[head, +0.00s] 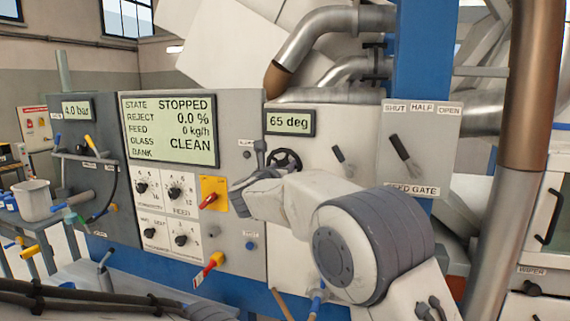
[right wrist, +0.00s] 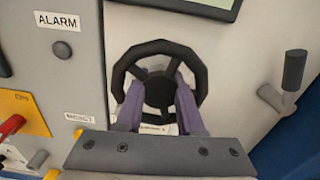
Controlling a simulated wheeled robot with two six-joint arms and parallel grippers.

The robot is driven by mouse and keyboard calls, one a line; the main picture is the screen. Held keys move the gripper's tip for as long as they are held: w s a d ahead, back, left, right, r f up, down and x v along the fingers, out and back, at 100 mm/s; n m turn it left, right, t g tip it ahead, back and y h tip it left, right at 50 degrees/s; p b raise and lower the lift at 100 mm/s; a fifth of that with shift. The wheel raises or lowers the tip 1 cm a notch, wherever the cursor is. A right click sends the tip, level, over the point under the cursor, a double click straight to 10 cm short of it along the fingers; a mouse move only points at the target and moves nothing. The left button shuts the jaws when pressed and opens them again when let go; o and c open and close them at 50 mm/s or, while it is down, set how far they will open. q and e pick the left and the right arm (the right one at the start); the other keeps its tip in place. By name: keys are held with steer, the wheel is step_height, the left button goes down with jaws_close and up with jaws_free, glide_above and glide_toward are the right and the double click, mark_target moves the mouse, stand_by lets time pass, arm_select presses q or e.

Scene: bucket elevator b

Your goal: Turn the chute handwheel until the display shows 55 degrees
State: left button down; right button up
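The chute handwheel (head: 286,160) is a small black wheel on the pale panel, partly hidden by my right arm in the head view. The display (head: 289,122) above it reads 65 deg. In the right wrist view the handwheel (right wrist: 159,50) faces me, with spokes and a dark hub. My right gripper (right wrist: 161,85) is at the wheel, its two purple fingers apart, one on each side of the hub and over the lower rim. Whether they touch the wheel I cannot tell. In the head view the right gripper (head: 245,186) shows dark below the wheel. My left gripper is not in view.
A lever (head: 343,160) stands right of the wheel, with the feed gate lever (head: 404,152) beyond. The status screen (head: 170,131) reads STOPPED and CLEAN. A red switch on a yellow plate (head: 214,190) is left of my gripper.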

jaws_close()
steer(key=shift+n, duration=0.4)
